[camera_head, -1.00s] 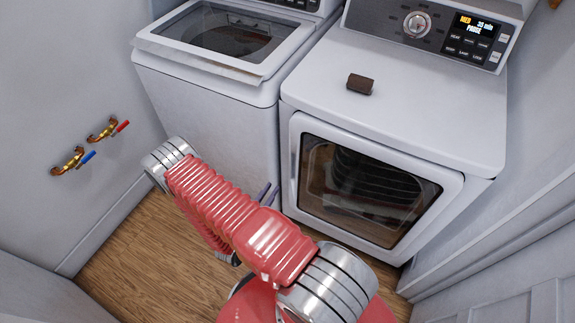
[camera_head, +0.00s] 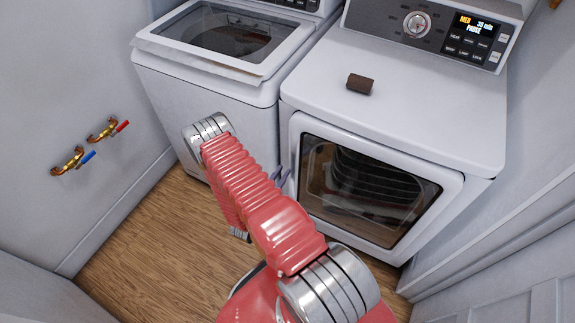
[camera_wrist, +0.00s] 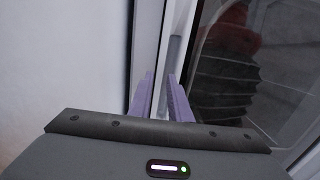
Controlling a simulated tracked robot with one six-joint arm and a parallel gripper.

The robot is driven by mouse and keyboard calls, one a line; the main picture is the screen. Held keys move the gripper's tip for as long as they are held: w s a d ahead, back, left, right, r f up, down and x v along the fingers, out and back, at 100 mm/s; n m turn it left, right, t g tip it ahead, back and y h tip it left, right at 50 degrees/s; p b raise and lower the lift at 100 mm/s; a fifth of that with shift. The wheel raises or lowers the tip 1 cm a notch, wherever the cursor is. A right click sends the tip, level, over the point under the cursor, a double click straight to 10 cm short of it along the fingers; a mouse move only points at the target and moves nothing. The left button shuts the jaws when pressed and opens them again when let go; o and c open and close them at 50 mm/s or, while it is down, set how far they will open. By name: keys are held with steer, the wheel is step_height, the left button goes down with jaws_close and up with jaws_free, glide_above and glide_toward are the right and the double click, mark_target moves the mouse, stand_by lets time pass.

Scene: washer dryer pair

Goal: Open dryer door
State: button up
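The dryer (camera_head: 420,110) is the white machine on the right in the head view. Its front door (camera_head: 368,195), a white frame around dark glass, looks shut. In the wrist view the dark door glass (camera_wrist: 245,85) fills the right side, with pale vertical strips along the door's left edge (camera_wrist: 176,45). My gripper (camera_head: 281,176) is at the door's left edge, its purple fingers partly hidden by my arm in the head view. In the wrist view the gripper (camera_wrist: 160,82) has its fingers apart, pointing at that edge. I cannot tell whether they touch it.
A white top-loading washer (camera_head: 215,85) stands directly left of the dryer. A small dark brown block (camera_head: 360,84) lies on the dryer top. Two brass taps (camera_head: 85,145) stick out of the left wall. A white wall (camera_head: 510,190) is close on the right. Wooden floor (camera_head: 150,240) is clear at the left.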

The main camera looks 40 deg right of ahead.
mark_target(289, 163)
steer(key=shift+x, duration=2.5)
steer(key=shift+c, duration=0.4)
jaws_close()
